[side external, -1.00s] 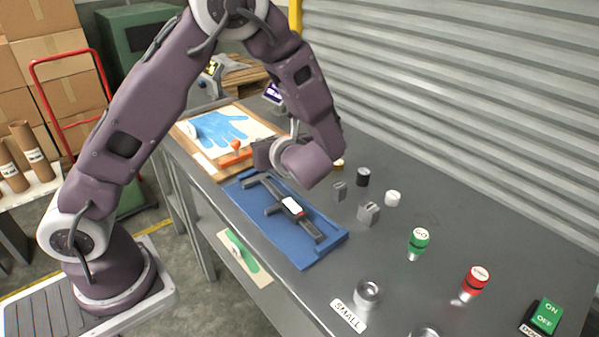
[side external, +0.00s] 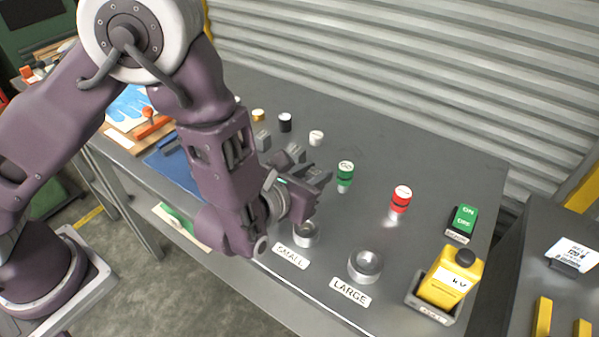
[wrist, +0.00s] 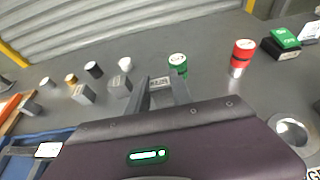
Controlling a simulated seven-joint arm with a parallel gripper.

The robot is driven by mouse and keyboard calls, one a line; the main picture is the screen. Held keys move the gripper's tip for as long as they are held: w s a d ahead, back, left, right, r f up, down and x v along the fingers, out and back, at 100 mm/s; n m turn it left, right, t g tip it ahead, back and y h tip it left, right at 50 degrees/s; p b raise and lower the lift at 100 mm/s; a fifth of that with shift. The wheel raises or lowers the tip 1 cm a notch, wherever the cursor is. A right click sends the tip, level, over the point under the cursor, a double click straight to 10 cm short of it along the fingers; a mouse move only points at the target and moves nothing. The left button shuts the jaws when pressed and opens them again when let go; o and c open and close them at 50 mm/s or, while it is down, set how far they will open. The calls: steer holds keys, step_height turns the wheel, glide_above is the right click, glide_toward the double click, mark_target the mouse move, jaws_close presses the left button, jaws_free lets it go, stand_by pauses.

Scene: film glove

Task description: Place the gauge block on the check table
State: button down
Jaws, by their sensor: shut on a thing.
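My gripper (side external: 322,180) is at the middle of the dark grey table (side external: 400,150), left of the green GO plug, with its fingers raised above the surface. In the wrist view my gripper (wrist: 162,88) is shut on a small grey block (wrist: 160,82), seen between the fingers with faint marking on its face. I take this as the gauge block; the side view barely shows it. Two similar grey blocks (wrist: 84,94) (wrist: 120,86) stand on the table to the left. I cannot tell which surface is named the check table.
A green GO plug (side external: 345,172) and a red plug (side external: 401,198) stand upright. Metal rings labelled SMALL (side external: 306,234) and LARGE (side external: 365,265) sit in front, with a yellow bottle (side external: 450,278) at right. Black (side external: 285,122) and white (side external: 316,137) cylinders stand behind. The right rear of the table is clear.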

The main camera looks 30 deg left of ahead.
steer(key=shift+f, duration=1.9)
steer(key=c, duration=1.1)
jaws_free()
steer(key=shift+f, duration=0.15)
steer(key=shift+c, duration=0.2)
